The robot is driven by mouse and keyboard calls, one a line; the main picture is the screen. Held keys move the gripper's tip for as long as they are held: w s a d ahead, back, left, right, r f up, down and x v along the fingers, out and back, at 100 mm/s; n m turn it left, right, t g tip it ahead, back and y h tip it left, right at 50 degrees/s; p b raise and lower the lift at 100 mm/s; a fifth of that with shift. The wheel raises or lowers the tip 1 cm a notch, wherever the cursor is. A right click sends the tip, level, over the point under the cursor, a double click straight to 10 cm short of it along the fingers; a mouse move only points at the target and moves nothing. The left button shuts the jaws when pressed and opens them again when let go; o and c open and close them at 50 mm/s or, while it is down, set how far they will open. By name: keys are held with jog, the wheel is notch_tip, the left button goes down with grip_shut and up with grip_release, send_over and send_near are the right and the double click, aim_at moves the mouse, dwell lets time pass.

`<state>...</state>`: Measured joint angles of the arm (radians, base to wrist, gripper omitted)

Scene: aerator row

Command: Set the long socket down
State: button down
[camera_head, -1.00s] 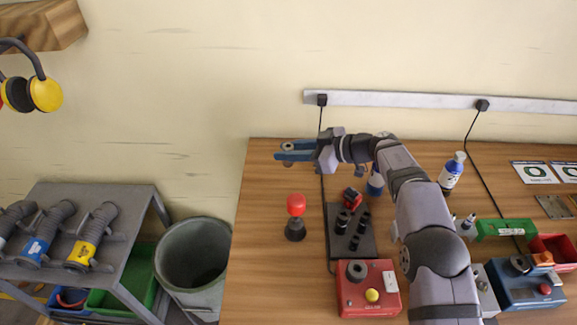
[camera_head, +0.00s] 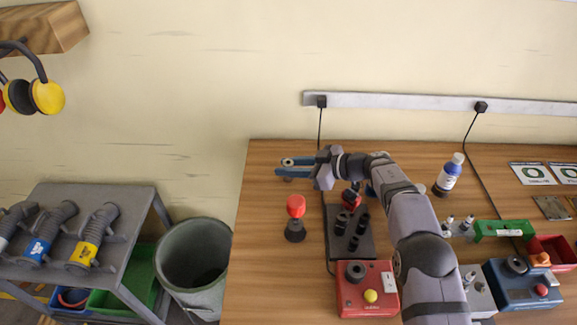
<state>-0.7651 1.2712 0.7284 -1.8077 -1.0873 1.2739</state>
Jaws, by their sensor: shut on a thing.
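My gripper (camera_head: 294,167) is at the back left of the wooden table, its blue fingers pointing left. It is shut on the long socket (camera_head: 288,162), whose grey round top shows between the fingers. A small part of it shows below the fingers. The fingers hide most of the socket, and I cannot tell whether its lower end touches the table.
A red-topped tool with a dark base (camera_head: 295,232) stands in front of my gripper. A dark tray (camera_head: 338,252) with several black sockets lies right of it, and a red box (camera_head: 353,304) with a yellow button sits in front. The table's left strip (camera_head: 255,220) is clear.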

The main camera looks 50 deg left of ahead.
jog(key=shift+f, duration=0.2)
jog(key=c, duration=1.5)
grip_release()
jog(key=shift+r, duration=0.15)
jog(key=shift+r, duration=0.15)
jog(key=shift+b+v, duration=0.8)
jog(key=shift+v, duration=2.95)
